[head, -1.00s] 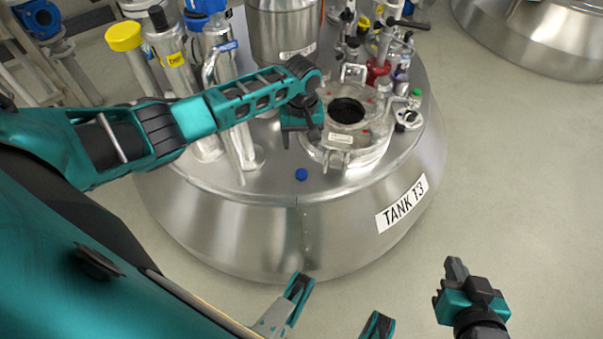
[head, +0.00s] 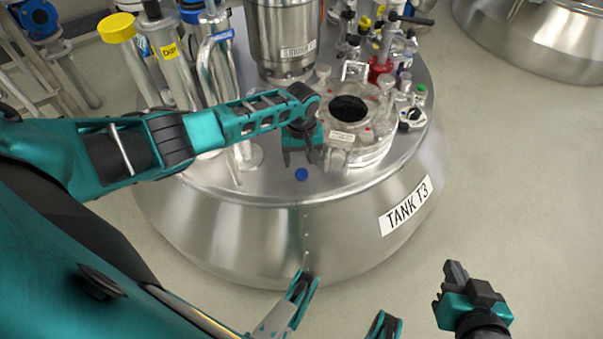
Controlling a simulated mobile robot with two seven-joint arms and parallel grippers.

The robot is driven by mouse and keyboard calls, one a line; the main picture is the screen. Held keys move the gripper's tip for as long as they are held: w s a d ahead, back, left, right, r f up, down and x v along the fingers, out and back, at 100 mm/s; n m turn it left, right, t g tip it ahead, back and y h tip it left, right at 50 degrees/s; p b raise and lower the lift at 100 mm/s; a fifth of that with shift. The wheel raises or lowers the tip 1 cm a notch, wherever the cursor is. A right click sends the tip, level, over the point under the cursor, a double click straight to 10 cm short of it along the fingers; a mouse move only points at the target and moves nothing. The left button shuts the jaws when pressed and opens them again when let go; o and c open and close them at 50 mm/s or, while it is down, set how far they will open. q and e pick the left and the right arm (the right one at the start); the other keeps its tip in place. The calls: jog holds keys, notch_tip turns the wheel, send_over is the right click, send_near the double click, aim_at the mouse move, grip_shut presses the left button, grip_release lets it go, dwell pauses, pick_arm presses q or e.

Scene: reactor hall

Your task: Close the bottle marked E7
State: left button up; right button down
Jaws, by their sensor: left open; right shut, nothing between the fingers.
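A small blue cap (head: 301,174) lies on the bare front part of the metal tank top. My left gripper (head: 302,162) is open and points down, with its fingertips just behind and above the cap in the picture. Nothing shows between its fingers. Small bottles stand to the right of the round hatch, one with a green top (head: 421,89). I cannot read an E7 mark on any bottle, and my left arm hides part of the tank top. My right gripper (head: 454,270) is shut and empty over the floor at the lower right.
The open hatch (head: 348,109) with its clamps stands right of my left gripper. Steel pipes, a yellow-capped pipe (head: 117,27) and a steel cylinder (head: 281,38) rise behind. The tank (head: 250,220) is labelled TANK T3. The tank top around the blue cap is clear.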

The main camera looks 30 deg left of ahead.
aim_at(301, 172)
pick_arm(q)
notch_tip(301, 172, down, 4)
jog(key=shift+s+f+b, duration=0.1)
jog(key=shift+b, duration=1.15)
jog(key=shift+f, duration=0.25)
pick_arm(e)
jog(key=shift+w+a+f+y, duration=0.3)
jog(key=shift+a+f, duration=0.2)
pick_arm(q)
jog(key=c, duration=1.1)
pick_arm(e)
jog(key=shift+s+d+f, duration=0.15)
jog(key=shift+s+f, duration=0.05)
jog(key=shift+f, duration=0.1)
pick_arm(q)
jog(key=shift+r, duration=0.15)
pick_arm(e)
jog(key=shift+r, duration=0.1)
